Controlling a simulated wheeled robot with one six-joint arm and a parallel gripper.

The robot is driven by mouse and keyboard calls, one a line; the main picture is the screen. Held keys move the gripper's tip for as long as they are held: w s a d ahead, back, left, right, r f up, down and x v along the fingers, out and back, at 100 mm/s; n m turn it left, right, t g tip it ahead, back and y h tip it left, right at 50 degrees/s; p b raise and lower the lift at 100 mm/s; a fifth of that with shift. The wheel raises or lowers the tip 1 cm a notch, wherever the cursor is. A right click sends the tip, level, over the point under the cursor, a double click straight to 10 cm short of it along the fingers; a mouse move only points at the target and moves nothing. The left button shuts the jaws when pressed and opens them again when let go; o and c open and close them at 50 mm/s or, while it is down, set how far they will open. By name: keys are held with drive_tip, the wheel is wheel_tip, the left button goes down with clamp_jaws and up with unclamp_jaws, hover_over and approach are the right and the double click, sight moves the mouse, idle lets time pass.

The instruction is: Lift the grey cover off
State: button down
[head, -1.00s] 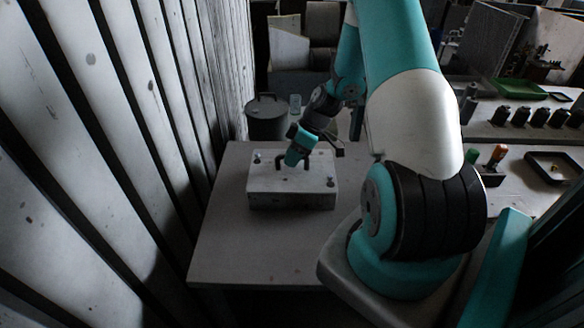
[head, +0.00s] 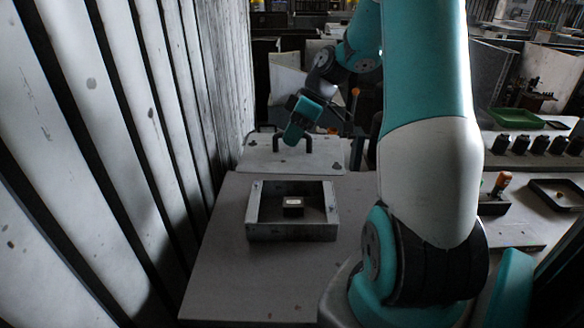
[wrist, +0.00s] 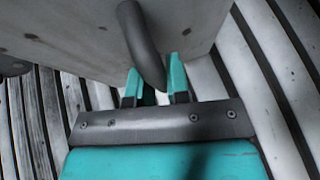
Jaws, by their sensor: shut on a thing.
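The grey cover (head: 292,160) is a flat plate with a dark bar handle. It hangs in the air above and behind the open housing (head: 291,236) in the head view. My gripper (head: 296,138) is shut on the cover's handle. In the wrist view my gripper's teal fingertips (wrist: 157,88) close around the dark handle (wrist: 142,45), with the pale cover (wrist: 80,28) beyond. The housing is a low grey box on the table, open at the top. A small dark block with a pale top (head: 293,205) sits inside it.
The table (head: 225,275) is clear in front of and beside the housing. A slatted wall (head: 120,150) runs close along the left. On the right, a bench holds several black parts (head: 520,145), a green tray (head: 515,118) and a black tray (head: 560,192).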

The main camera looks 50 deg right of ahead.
wheel_tip(320, 180, up, 7)
drive_tip(key=shift+f+p, duration=0.1)
drive_tip(key=shift+p, duration=0.65)
wheel_tip(320, 180, up, 6)
drive_tip(key=p, duration=0.5)
